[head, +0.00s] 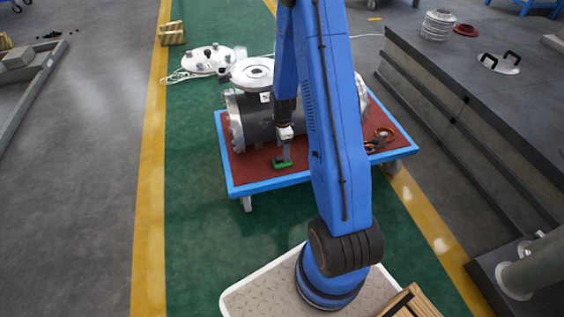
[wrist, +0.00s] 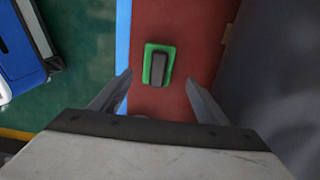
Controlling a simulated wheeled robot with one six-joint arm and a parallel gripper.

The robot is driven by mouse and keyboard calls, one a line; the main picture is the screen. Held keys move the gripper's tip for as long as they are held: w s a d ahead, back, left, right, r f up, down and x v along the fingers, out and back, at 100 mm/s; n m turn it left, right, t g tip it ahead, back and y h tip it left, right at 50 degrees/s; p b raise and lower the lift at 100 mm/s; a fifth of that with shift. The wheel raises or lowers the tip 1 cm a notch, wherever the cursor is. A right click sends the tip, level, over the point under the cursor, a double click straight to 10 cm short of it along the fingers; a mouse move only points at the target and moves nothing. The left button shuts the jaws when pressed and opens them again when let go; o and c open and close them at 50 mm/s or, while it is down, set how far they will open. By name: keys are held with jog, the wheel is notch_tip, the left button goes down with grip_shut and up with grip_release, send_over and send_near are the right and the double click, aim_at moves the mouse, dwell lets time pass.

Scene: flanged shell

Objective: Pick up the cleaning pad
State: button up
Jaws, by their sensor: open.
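The cleaning pad (wrist: 158,66) is a small green pad with a dark grey block on top. It lies flat on the red top of the blue-edged cart, near the cart's blue edge. In the head view the pad (head: 282,164) sits at the front of the cart, just below my gripper (head: 285,152). In the wrist view my gripper (wrist: 160,88) is open, with one finger on each side and the pad centred just beyond the fingertips. Nothing is held. The gap in height between the fingertips and the pad is hard to judge.
The cart (head: 270,184) carries a large grey flanged shell (head: 257,122) close behind my gripper. Orange-and-black items (head: 379,140) lie at the cart's right. A white flanged cover (head: 208,59) lies on the green floor behind. A dark platform (head: 480,100) stands at the right.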

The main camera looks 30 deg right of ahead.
aim_at(278, 162)
jog(key=shift+s+f, duration=0.2)
jog(key=shift+f, duration=3.15)
jog(key=c, duration=1.2)
